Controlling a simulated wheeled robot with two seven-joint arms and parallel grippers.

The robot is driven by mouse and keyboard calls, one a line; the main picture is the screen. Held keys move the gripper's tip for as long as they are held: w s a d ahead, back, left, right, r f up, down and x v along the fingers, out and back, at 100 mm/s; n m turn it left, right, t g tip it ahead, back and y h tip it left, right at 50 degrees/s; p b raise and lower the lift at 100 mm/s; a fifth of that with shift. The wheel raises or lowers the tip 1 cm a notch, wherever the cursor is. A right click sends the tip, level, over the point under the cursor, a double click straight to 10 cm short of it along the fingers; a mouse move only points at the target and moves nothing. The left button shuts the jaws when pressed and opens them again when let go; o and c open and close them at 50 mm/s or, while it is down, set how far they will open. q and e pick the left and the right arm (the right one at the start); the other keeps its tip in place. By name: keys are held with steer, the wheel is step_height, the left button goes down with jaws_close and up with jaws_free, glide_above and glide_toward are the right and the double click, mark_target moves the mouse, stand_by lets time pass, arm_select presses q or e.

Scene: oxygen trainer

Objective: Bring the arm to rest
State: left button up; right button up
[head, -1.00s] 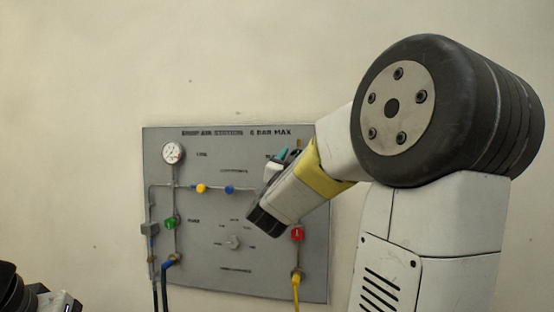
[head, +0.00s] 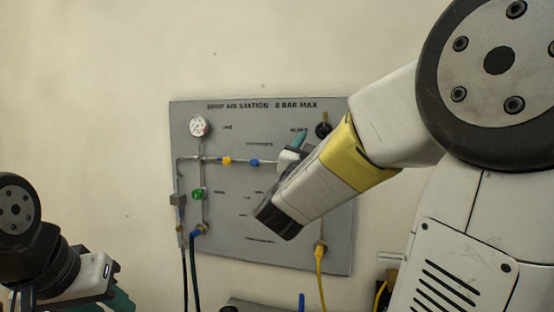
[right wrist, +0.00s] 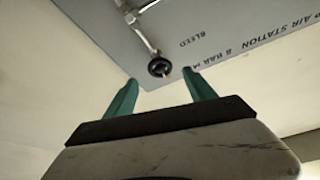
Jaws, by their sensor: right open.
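My right arm reaches in from the right in the head view, its forearm and wrist in front of the panel's right half. My right gripper (head: 298,141) shows only as a bit of teal finger behind the wrist. In the right wrist view its two teal fingers (right wrist: 160,82) are apart with nothing between them. A black round knob (right wrist: 159,67) on a pipe lies beyond the fingertips; it also shows at the panel's upper right in the head view (head: 323,130). My left gripper (head: 118,298) is partly in view at the lower left, its fingertips unclear.
The grey air panel (head: 225,245) hangs on a plain wall. It carries a gauge (head: 199,126), a green valve (head: 198,194), yellow (head: 227,160) and blue (head: 254,162) fittings, and a yellow hose (head: 321,280). The wall above is clear.

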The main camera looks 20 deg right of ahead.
steer(key=shift+a, duration=0.1)
steer(key=s+a+f+n+g+y, duration=0.2)
steer(key=a+f+n+y, duration=0.85)
steer(key=a+y, duration=0.45)
steer(key=s+d+f+n+g+y, duration=0.1)
steer(key=s+f+g, duration=0.8)
steer(key=s, duration=0.7)
step_height(320, 180, down, 3)
steer(key=shift+s+d+r, duration=0.1)
steer(key=shift+s+d, duration=0.05)
